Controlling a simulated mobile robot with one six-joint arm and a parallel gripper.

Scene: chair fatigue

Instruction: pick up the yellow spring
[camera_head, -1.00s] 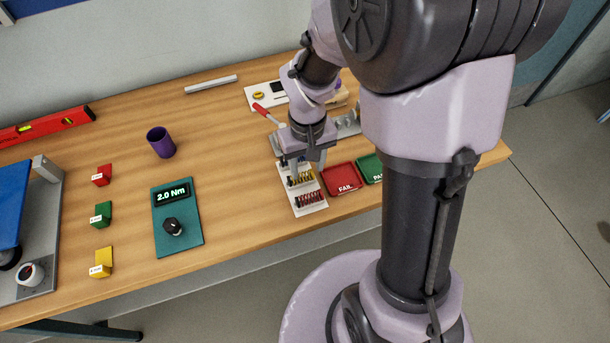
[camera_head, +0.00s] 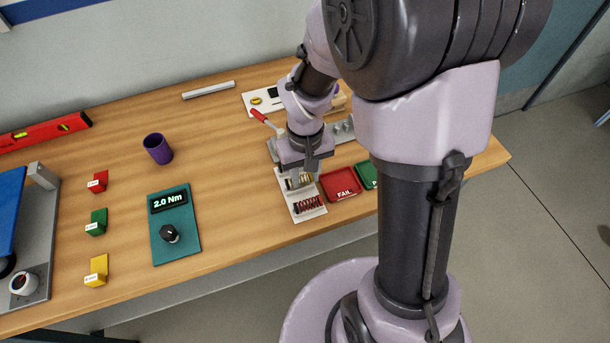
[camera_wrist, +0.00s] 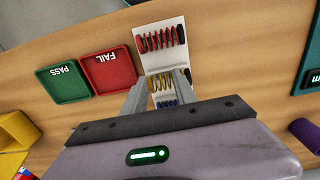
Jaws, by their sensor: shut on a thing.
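The yellow spring (camera_wrist: 161,84) lies across the white spring card, between my two fingers in the wrist view. In the head view only a bit of it shows beside the fingers. My gripper (camera_head: 299,181) is down at the card and shut on the yellow spring, which is still level with the card as far as I can tell.
A red FAIL tray (camera_head: 340,185) and a green PASS tray (camera_head: 369,173) stand close on the right of the card. A teal torque pad (camera_head: 181,245) lies to the left. A red-handled fixture (camera_head: 260,117) stands behind my wrist.

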